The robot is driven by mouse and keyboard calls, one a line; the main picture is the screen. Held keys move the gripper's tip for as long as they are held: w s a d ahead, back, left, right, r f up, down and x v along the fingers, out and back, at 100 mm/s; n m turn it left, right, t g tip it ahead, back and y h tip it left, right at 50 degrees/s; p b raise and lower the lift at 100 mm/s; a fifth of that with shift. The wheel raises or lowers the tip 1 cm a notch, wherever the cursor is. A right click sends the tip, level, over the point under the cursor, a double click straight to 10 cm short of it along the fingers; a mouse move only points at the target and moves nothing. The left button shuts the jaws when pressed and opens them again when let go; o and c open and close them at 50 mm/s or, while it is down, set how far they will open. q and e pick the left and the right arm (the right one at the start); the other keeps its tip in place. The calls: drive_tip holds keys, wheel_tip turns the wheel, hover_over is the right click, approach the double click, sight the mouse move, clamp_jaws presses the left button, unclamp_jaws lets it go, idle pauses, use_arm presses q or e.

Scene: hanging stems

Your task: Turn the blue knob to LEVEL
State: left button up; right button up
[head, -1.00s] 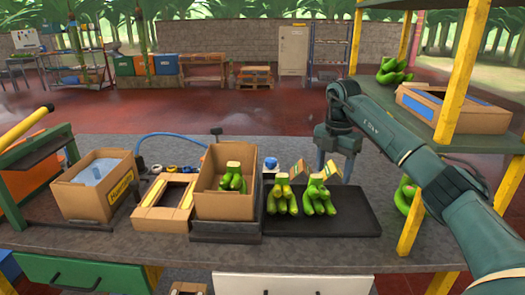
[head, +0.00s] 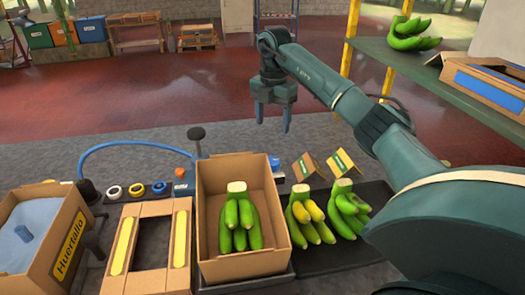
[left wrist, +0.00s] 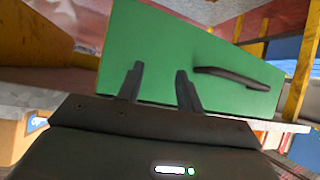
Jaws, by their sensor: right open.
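No knob is plainly to be made out as the blue one, and no LEVEL mark can be read. A small blue ring-shaped piece (head: 160,187) lies at the end of a short row on the table, and a blue-topped item (head: 274,162) is partly hidden behind the open carton; I cannot tell whether either is the knob. My right gripper (head: 273,115) is open and empty, pointing down beyond the carton and apart from both. My left gripper (left wrist: 160,72) is open and empty in the left wrist view, in front of a green drawer front (left wrist: 220,65).
An open carton (head: 275,222) holds green bananas. More bunches (head: 312,220) stand on a black mat (head: 318,262) to its right. A Huertallo box (head: 68,250) is at left. A blue hose (head: 100,147) curves behind. A shelf (head: 385,55) stands at right.

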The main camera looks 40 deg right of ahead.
sight(273, 160)
drive_tip(key=f, duration=0.6)
drive_tip(key=f+p, duration=0.1)
drive_tip(key=f, duration=0.5)
drive_tip(key=shift+s+f, duration=0.2)
drive_tip(key=shift+f, duration=0.1)
drive_tip(key=shift+c, duration=0.5)
drive_tip(key=c, duration=0.9)
